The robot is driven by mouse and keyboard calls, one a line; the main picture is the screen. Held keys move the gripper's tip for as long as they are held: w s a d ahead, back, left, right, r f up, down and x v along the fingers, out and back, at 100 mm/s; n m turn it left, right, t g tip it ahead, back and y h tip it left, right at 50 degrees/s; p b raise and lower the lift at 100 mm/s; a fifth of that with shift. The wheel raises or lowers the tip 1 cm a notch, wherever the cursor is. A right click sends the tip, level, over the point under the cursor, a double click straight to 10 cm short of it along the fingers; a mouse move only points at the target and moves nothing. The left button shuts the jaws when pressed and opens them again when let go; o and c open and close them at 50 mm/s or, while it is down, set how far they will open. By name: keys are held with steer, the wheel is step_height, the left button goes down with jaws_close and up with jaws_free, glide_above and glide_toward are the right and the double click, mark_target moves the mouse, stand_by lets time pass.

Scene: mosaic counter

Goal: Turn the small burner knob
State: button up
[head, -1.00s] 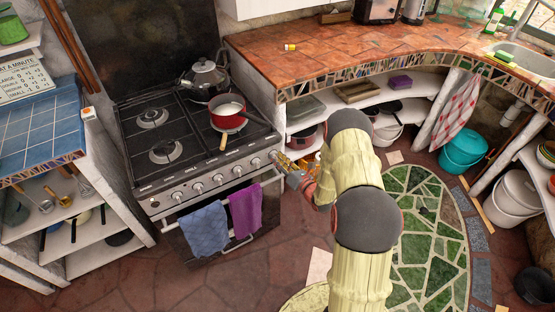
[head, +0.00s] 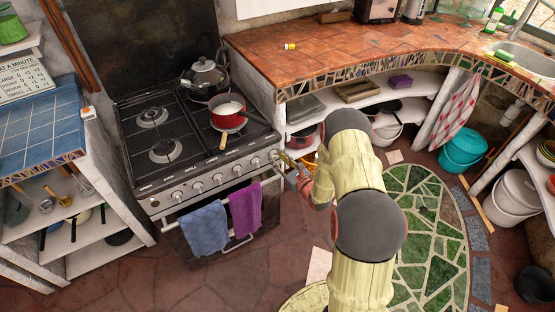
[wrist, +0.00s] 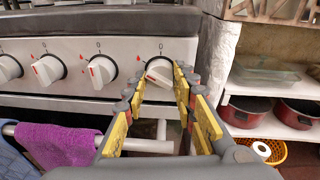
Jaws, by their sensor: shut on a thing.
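The stove's front panel carries a row of white knobs. The knob at its right end (wrist: 159,71) sits between the yellow-padded fingers of my gripper (wrist: 165,72) in the wrist view. The gripper is shut on this knob. Its bar looks tilted at a different angle from the neighbouring knob (wrist: 102,70). The fingers cover part of its right side. In the head view my gripper (head: 280,157) reaches the right end of the stove panel from the right, and the held knob is mostly hidden there.
A purple towel (head: 244,210) and a blue towel (head: 204,229) hang on the oven handle below the knobs. A red pan (head: 227,120) and a kettle (head: 205,78) stand on the stove. Shelves with red pots (wrist: 246,110) are close on the right.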

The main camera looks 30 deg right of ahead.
stand_by(0.4)
steer(key=o, duration=1)
steer(key=shift+o, duration=0.8)
steer(key=s+d+r, duration=0.1)
steer(key=s, duration=1.1)
steer(key=shift+d+r, duration=0.1)
steer(key=c, duration=1.1)
jaws_close()
